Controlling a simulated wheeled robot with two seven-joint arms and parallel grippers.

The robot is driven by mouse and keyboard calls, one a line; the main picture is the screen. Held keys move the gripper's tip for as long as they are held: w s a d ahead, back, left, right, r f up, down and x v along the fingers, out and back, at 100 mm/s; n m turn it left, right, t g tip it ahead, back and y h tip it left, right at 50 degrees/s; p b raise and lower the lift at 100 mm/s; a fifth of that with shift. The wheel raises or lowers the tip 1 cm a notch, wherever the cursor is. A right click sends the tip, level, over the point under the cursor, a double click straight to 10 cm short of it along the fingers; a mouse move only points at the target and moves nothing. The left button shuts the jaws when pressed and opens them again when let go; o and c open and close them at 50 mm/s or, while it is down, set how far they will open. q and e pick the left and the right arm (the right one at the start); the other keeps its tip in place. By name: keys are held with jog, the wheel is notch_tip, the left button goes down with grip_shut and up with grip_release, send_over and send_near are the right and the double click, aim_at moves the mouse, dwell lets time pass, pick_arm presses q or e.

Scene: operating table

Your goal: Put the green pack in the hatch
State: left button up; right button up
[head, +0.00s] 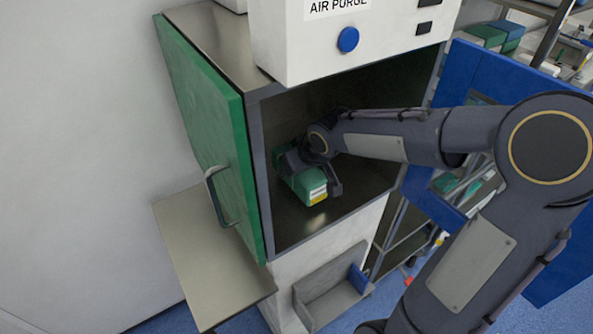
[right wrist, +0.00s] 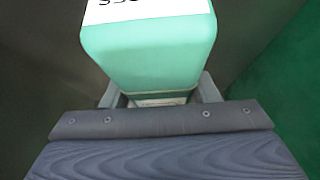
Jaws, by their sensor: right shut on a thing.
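The green pack (head: 304,186) is inside the hatch (head: 325,226), just above or on its floor; I cannot tell whether it touches. It has a white and yellow label at its end. My right gripper (head: 312,172) reaches in through the open front and is shut on the pack. In the right wrist view the pack (right wrist: 150,50) sits between the two fingers (right wrist: 160,92), with part of a white label at the top. The hatch's green door (head: 215,135) stands open on the left, with a grey handle. My left gripper is not in view.
A white box marked AIR PURGE (head: 350,40) with a blue button sits above the opening. A small shelf (head: 205,245) juts out below the door. A grey holder (head: 330,298) is on the front below. A blue panel (head: 445,195) stands at right, close to my right arm.

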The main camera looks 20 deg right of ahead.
jog(key=shift+f, duration=0.8)
jog(key=shift+w+f, duration=0.25)
jog(key=shift+f, duration=0.1)
jog(key=o, duration=1.1)
